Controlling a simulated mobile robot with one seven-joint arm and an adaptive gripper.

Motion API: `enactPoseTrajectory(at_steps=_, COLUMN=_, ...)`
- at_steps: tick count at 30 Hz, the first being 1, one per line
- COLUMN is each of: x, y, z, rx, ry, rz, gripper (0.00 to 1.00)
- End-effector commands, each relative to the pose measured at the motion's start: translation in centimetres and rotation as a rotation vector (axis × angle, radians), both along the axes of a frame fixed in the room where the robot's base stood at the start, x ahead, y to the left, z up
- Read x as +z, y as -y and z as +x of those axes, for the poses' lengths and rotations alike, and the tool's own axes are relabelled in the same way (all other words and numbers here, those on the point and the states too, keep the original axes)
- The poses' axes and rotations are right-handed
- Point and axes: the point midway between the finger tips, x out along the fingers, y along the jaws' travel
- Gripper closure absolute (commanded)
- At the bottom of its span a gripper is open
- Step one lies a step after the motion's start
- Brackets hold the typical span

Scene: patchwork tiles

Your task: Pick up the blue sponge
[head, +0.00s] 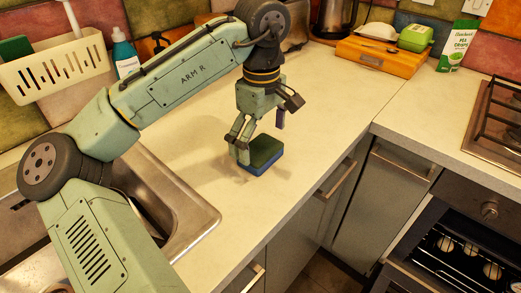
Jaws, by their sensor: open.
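The blue sponge (263,169) lies flat on the pale counter near its front edge, right of the sink. It is a blue block with a dark green top layer. My gripper (261,140) reaches down over it from above, jaws open. One finger is at the sponge's left end and the other stands above and behind its right side. Whether either finger touches the sponge, I cannot tell.
A metal sink (188,209) lies to the left. A cream basket (55,66) and a teal bottle (124,54) are by the tiled wall. A wooden box (381,57) stands at the back right, and a stove (499,120) at the right. The counter (325,105) right of the sponge is clear.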

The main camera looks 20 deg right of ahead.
Motion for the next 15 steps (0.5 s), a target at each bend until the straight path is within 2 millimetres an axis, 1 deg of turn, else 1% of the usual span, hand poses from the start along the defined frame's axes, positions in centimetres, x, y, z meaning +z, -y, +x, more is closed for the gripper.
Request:
enactPoseTrajectory(at_steps=3, x=-1.5, y=0.0, z=-0.1, rx=0.001, ry=-0.001, rz=0.0, gripper=0.0)
enactPoseTrajectory(at_steps=6, x=-2.3, y=0.0, z=-0.1, rx=0.0, ry=0.0, rz=0.0, gripper=0.0)
enactPoseTrajectory(at_steps=13, x=-2.6, y=0.0, z=-0.1, rx=0.0, ry=0.001, rz=-0.001, gripper=0.0)
enactPoseTrajectory(at_steps=15, x=-2.6, y=0.0, z=0.0, rx=0.0, ry=0.001, rz=-0.001, gripper=0.04)
